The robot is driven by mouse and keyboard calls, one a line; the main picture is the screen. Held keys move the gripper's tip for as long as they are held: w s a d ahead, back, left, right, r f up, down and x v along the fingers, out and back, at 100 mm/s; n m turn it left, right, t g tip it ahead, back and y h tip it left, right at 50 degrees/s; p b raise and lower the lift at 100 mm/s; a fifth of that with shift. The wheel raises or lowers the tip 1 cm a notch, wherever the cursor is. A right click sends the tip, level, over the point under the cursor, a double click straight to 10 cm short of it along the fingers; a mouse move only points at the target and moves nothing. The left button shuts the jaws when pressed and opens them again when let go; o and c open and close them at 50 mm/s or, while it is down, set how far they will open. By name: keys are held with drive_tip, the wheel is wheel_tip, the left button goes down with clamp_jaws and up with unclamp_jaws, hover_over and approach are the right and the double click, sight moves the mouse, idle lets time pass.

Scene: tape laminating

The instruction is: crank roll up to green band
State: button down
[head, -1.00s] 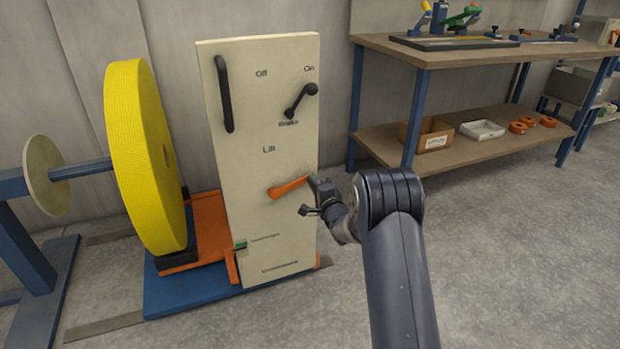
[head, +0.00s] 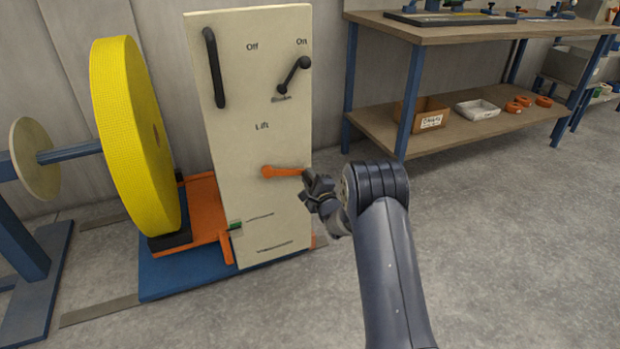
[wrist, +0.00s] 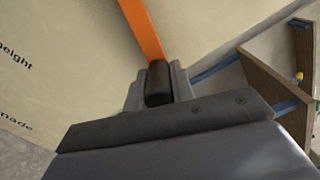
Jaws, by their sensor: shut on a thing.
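The orange lift crank (head: 283,171) is on the cream panel (head: 245,110), under the word "Lift", and points right. My gripper (head: 312,180) is shut on the crank's outer end. In the wrist view the orange crank arm (wrist: 141,25) runs down to a dark grip (wrist: 158,82) between my jaws. The yellow roll (head: 130,135) stands upright left of the panel, above the orange lift frame (head: 205,205). A small green band (head: 235,225) shows at the panel's lower left edge. The exact height of the lift against the green band is too small to tell.
A black handle (head: 214,68) and a black brake lever (head: 294,74) are higher on the panel. A blue stand with a shaft (head: 75,152) and a round disc (head: 36,158) is at left. A workbench (head: 450,32) stands at right. The floor in front is clear.

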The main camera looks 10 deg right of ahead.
drive_tip(key=shift+s+a+f, duration=0.1)
drive_tip(key=shift+s+f, duration=0.05)
drive_tip(key=shift+f, duration=0.55)
drive_tip(key=c, duration=1.3)
unclamp_jaws()
drive_tip(key=shift+a, duration=0.1)
drive_tip(key=shift+o, duration=0.5)
drive_tip(key=shift+r, duration=0.1)
drive_tip(key=shift+r, duration=0.15)
drive_tip(key=p+v, duration=0.3)
drive_tip(key=v, duration=0.7)
drive_tip(key=shift+s, duration=0.35)
